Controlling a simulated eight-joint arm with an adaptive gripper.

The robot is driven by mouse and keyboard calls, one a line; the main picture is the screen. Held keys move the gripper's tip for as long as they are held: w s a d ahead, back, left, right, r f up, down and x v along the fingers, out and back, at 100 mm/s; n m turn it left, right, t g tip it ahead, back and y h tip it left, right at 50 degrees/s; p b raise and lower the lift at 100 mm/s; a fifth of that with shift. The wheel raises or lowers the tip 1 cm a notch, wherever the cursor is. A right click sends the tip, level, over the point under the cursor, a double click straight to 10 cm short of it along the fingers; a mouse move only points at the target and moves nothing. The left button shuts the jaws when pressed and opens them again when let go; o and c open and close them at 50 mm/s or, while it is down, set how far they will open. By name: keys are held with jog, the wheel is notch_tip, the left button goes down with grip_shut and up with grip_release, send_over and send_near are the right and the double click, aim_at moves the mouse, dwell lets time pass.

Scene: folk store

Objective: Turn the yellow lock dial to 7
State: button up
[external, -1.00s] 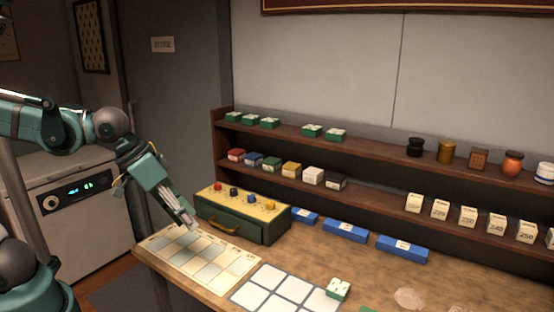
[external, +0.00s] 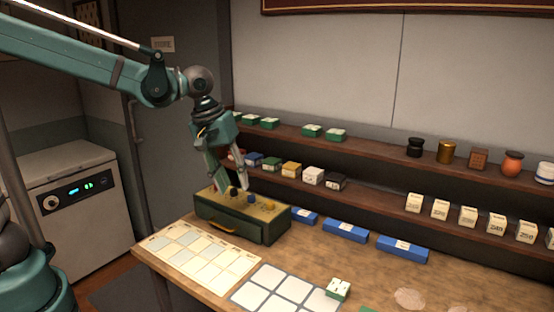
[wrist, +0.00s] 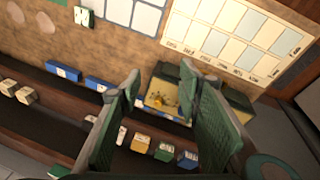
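A green lock box (external: 225,222) with a yellow dial panel on top and a brass-handled drawer stands on the counter. The yellow dial (external: 270,205) is at the right end of the panel; its setting is too small to read. To its left are the blue dial (external: 251,198) and the black dial (external: 234,190); the red dial is hidden behind a finger. My gripper (external: 233,184) points down over the panel, fingers apart and empty, left of the yellow dial. In the wrist view the panel (wrist: 163,94) shows between the spread fingers, partly covered.
Shelves behind the box hold small coloured boxes (external: 291,169) and number cards (external: 468,217). Blue boxes (external: 345,231) lie right of the lock box. A chart sheet (external: 205,263) and a white grid (external: 285,291) lie flat in front.

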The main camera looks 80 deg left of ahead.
jog(key=w+a+n+g+p, duration=0.2)
jog(key=w+a+n+p, duration=0.25)
jog(key=w+a, duration=0.4)
jog(key=n+g+p, duration=0.2)
jog(key=n+p, duration=0.1)
jog(key=n, duration=0.3)
send_over(271, 202)
notch_tip(271, 202, down, 6)
jog(key=shift+w+a+h, duration=0.2)
jog(key=shift+w+h, duration=0.05)
jog(key=shift+h, duration=0.15)
jog(key=shift+f, duration=0.2)
jog(key=shift+s+d+f, duration=0.1)
jog(key=shift+s+f, duration=0.05)
jog(key=shift+f, duration=2.8)
jog(key=shift+s+d+f, duration=0.1)
jog(key=shift+f, duration=2.8)
jog(key=c, duration=0.9)
